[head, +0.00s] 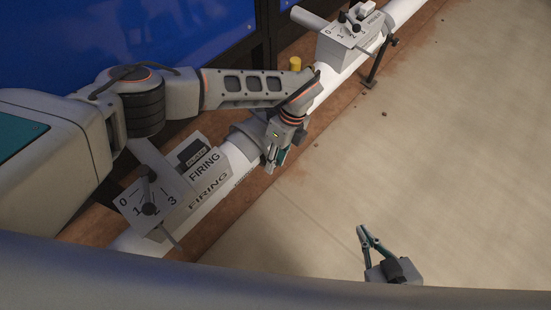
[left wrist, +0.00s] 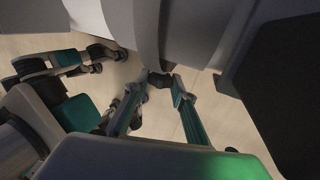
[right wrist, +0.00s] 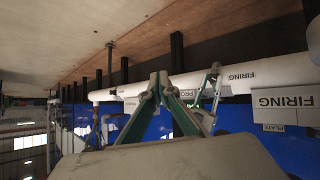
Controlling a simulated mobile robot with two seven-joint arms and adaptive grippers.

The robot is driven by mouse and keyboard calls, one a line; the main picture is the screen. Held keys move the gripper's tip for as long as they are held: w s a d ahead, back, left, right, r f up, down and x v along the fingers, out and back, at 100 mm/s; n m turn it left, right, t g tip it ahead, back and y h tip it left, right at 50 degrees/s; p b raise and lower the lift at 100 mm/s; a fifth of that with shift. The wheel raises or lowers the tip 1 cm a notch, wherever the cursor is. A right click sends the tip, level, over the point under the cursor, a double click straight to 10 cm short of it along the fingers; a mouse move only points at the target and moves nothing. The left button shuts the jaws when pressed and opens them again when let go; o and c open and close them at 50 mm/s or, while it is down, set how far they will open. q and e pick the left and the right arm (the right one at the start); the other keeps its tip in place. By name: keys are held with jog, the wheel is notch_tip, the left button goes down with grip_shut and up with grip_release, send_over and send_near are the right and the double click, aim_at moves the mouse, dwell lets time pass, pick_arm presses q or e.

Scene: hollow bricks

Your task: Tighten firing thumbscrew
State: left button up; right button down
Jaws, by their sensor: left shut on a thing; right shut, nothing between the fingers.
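The thumbscrew (left wrist: 159,80) is a small dark knob under a grey collar on the white pipe, seen in the left wrist view. My left gripper (left wrist: 160,76) is shut on it from below, with a fingertip on each side. In the head view my left gripper (head: 274,158) is beside the grey collar (head: 247,136), and its fingers hide the knob. The FIRING label (head: 208,192) is on the pipe left of the collar. My right gripper (head: 362,230) is shut and empty, low at the right, apart from the pipe. Its closed tips also show in the right wrist view (right wrist: 158,77).
A grey box with a 0 to 3 dial (head: 148,203) sits on the pipe at lower left. A similar box (head: 350,32) is farther up the pipe, near a dark support leg (head: 377,62). A yellow knob (head: 295,64) stands behind my left arm. The floor (head: 450,150) at right is open.

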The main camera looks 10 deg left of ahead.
pick_arm(q)
jog(key=shift+s+f+g+y+b, duration=0.1)
jog(key=shift+f+g+y+b, duration=0.2)
jog(key=shift+f+g, duration=0.15)
jog(key=shift+r, duration=0.3)
pick_arm(e)
jog(key=shift+w+a+r+t+y, duration=0.3)
jog(key=shift+w+a+r, duration=0.55)
jog(key=shift+a+r, duration=0.15)
pick_arm(q)
jog(key=o, duration=1.1)
pick_arm(e)
jog(key=shift+s+f, duration=0.25)
jog(key=shift+f, duration=0.15)
pick_arm(q)
jog(key=shift+w+r, duration=0.15)
jog(key=shift+w, duration=0.05)
jog(key=shift+w+d+r, duration=0.1)
jog(key=shift+r, duration=0.1)
jog(key=v, duration=1.1)
jog(key=shift+w+d+r, duration=0.1)
jog(key=shift+w+d, duration=0.05)
pick_arm(e)
jog(key=shift+w+r, duration=0.1)
jog(key=shift+r, duration=0.1)
